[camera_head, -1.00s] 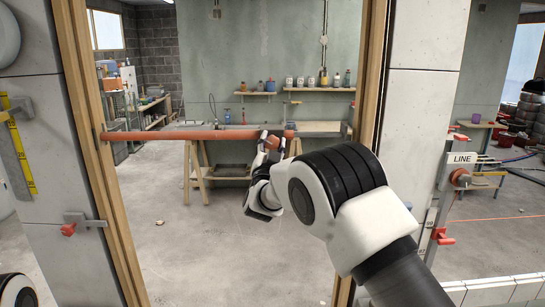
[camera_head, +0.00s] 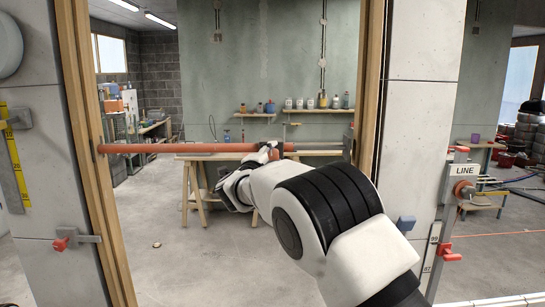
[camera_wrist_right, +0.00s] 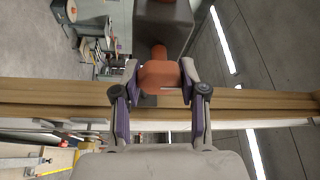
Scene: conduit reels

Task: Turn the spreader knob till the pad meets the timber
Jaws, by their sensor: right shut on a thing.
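The spreader (camera_head: 180,148) is an orange-red bar lying level across the opening between two timber posts. Its left end reaches the left timber (camera_head: 90,150); the right timber (camera_head: 367,110) stands beyond its right part. In the head view my right gripper (camera_head: 270,151) is at the bar's right part, largely hidden by its own wrist. In the right wrist view my right gripper (camera_wrist_right: 160,76) has its two fingers on either side of an orange knob (camera_wrist_right: 158,78), shut on it. My left gripper is out of view.
A wooden workbench (camera_head: 190,180) stands behind the bar, with shelves of bottles (camera_head: 310,112) on the wall. A clamp with a red handle (camera_head: 62,244) sticks out at the left wall. A post with a LINE sign (camera_head: 463,170) stands right. The floor in the opening is mostly clear.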

